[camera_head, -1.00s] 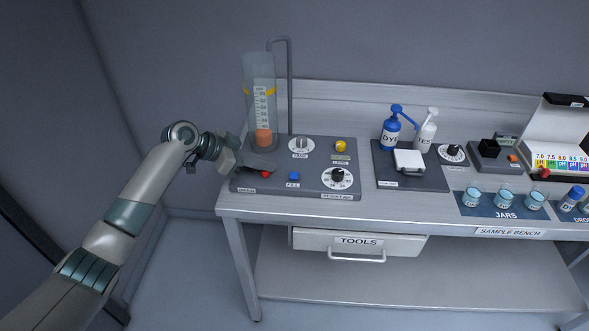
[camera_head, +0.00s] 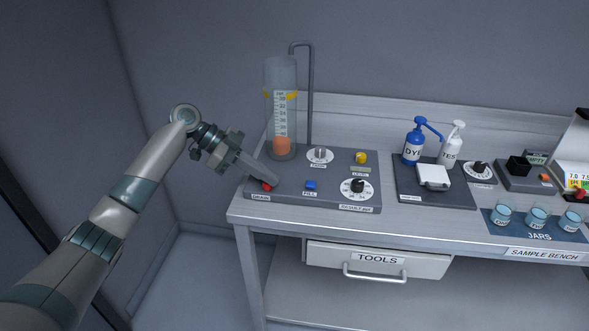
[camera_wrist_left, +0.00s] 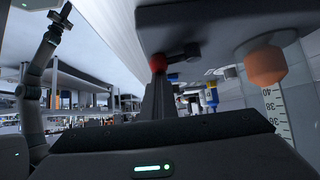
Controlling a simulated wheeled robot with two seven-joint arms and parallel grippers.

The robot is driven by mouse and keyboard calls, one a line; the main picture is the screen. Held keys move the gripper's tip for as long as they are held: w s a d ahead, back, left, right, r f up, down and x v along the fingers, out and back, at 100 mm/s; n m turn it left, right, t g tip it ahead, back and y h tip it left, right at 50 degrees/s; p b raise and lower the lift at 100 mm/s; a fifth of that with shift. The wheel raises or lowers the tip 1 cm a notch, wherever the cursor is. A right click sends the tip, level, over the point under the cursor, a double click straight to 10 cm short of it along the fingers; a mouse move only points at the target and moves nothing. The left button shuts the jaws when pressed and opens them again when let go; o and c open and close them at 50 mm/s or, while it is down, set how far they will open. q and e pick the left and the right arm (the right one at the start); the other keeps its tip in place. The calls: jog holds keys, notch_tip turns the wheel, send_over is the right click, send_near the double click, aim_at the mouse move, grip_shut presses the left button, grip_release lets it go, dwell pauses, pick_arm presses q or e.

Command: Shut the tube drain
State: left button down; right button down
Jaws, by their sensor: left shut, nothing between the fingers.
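The drain control is a red knob (camera_head: 267,186) at the front left of the grey panel (camera_head: 225,207), above the DRAIN label. The clear tube (camera_head: 281,100) stands upright at the panel's back left, with an orange piece (camera_head: 282,146) low inside it. My left gripper (camera_head: 270,180) is shut and empty, its fingertips close beside the red knob. In the left wrist view the red knob (camera_wrist_left: 159,63) shows at the fingertips (camera_wrist_left: 158,80); I cannot tell whether they touch.
A blue FILL button (camera_head: 310,185), a black dial (camera_head: 357,186) and a yellow knob (camera_head: 361,157) share the panel. Blue (camera_head: 413,148) and white (camera_head: 452,150) pump bottles stand to the right. A TOOLS drawer (camera_head: 377,260) is below.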

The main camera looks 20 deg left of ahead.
pick_arm(q)
jog(key=shift+a+f, duration=0.1)
jog(key=shift+w, duration=0.1)
jog(key=shift+w+a+b, duration=0.1)
jog(key=shift+w+b, duration=0.2)
jog(key=shift+w, duration=0.4)
dwell(0.4)
